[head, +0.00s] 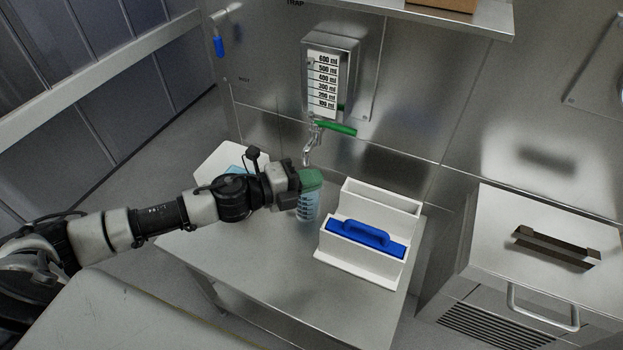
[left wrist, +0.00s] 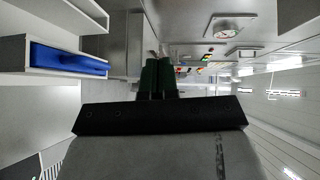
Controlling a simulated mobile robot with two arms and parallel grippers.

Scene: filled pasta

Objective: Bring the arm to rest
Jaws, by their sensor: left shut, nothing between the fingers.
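My left arm comes in from the left over the steel table (head: 240,262). My left gripper (head: 311,179) has green fingers, closed together and empty, above the table's middle. The closed fingers also show in the left wrist view (left wrist: 158,77). A clear container with graduation marks and bluish contents (head: 307,207) shows just below the fingertips in the head view. Its top is hidden by the fingers, and I cannot tell whether they touch it. My right gripper is in neither view.
A white holder (head: 340,255) with a blue-handled block (head: 365,237) stands right of the fingers. A wall dispenser (head: 330,75) with a green lever (head: 337,128) and spout hangs behind. A white tray (head: 215,162) lies behind my forearm. A steel cabinet (head: 545,235) stands at right.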

